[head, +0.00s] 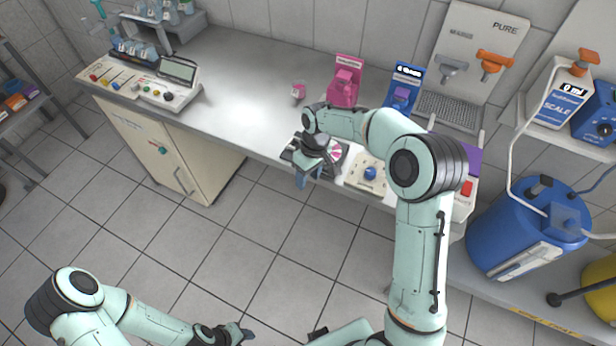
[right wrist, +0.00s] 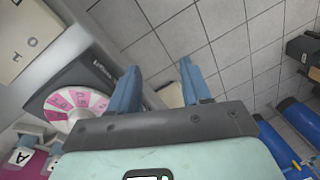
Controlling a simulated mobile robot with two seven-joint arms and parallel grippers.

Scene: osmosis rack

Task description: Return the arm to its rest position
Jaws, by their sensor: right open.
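My right arm reaches up from the bottom of the head view and bends back over the bench's front edge. Its gripper (head: 309,176) hangs with blue fingers just in front of that edge. In the right wrist view the gripper (right wrist: 162,82) is open, with two blue fingers apart and only floor and a pale surface seen between them. My left gripper (head: 243,335) is low in the head view, over the floor; its fingers are too small to judge. A dark device with a pink and white dial (head: 334,153) is beside the right gripper; the dial also shows in the right wrist view (right wrist: 76,106).
The bench (head: 240,95) has a clear stretch on its left. A cream device with a blue knob (head: 370,173) and pink (head: 344,88) and blue (head: 401,96) dispensers stand near the right arm. A blue drum (head: 515,230) is at right. The floor in front is open.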

